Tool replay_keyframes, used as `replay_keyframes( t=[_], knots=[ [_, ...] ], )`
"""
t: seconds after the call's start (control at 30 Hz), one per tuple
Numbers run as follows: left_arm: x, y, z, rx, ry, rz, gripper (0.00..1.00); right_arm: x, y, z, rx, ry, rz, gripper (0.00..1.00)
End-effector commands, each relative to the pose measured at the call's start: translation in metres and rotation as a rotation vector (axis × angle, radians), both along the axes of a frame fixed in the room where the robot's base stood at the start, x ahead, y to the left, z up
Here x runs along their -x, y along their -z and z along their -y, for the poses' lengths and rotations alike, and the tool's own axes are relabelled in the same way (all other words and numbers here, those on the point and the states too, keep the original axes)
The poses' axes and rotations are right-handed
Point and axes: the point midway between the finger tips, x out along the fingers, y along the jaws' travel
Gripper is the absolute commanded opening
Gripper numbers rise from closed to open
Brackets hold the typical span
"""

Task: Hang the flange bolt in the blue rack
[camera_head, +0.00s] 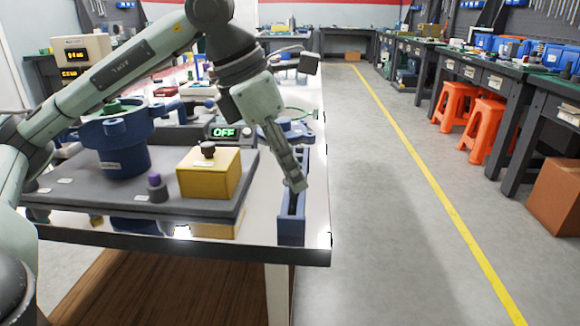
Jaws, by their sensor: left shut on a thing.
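My left gripper (296,187) points down at the right edge of the table, over the blue rack (290,232). Its fingers are shut on the flange bolt, which is mostly hidden by them. A small dark part (293,205) shows just under the fingertips, inside the rack's outline; it looks like the bolt's shank. I cannot tell whether the bolt rests on the rack. The rack is a narrow blue channel running from front to back. My right gripper is out of view.
On the table (150,240), a grey tray (110,203) holds a blue flanged housing (122,160), a yellow block (208,178) and a purple-topped knob (157,186). A display reading OFF (223,132) stands behind. The floor at right is clear up to the orange stools (478,118).

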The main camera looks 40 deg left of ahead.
Motion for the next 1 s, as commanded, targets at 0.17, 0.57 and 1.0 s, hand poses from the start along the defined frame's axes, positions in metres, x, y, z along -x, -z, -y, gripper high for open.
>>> replay_keyframes(
  t=[0.17, 0.57, 1.0],
  knots=[
    [0.000, 0.007, 0.000, 0.000, 0.000, 0.000, 0.00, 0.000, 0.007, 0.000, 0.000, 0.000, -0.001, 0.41],
    [0.000, 0.020, 0.000, 0.001, 0.000, 0.001, 0.00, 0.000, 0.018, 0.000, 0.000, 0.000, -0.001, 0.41],
    [0.000, 0.021, 0.000, 0.000, 0.000, 0.000, 0.00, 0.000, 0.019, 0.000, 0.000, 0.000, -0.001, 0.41]
  ],
)
